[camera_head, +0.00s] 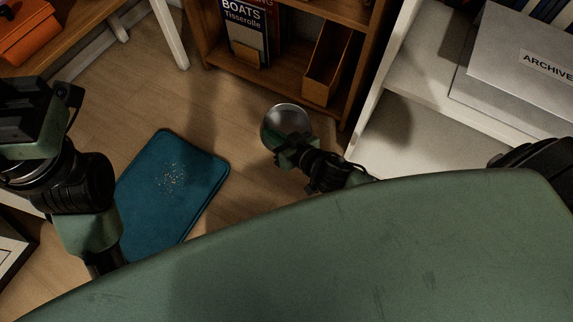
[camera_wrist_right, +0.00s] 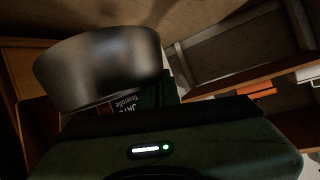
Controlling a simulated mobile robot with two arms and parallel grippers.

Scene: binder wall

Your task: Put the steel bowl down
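The steel bowl (camera_head: 285,122) is round and shiny and sits at the tip of my right gripper (camera_head: 288,150) in the head view. In the right wrist view, the bowl (camera_wrist_right: 100,65) shows side-on and large, just beyond the gripper body. My right gripper appears shut on the bowl and holds it up over the floor; its fingertips are hidden. My left arm is at the left edge of the head view, and the fingers of its gripper do not show.
A teal mat (camera_head: 172,190) with pale crumbs lies on the wood floor, left of the bowl. A wooden bookcase (camera_head: 225,58) with books and a file holder (camera_head: 328,75) stands behind. White shelving (camera_head: 430,140) with an archive box (camera_head: 515,60) is right. An orange case (camera_head: 25,35) is upper left.

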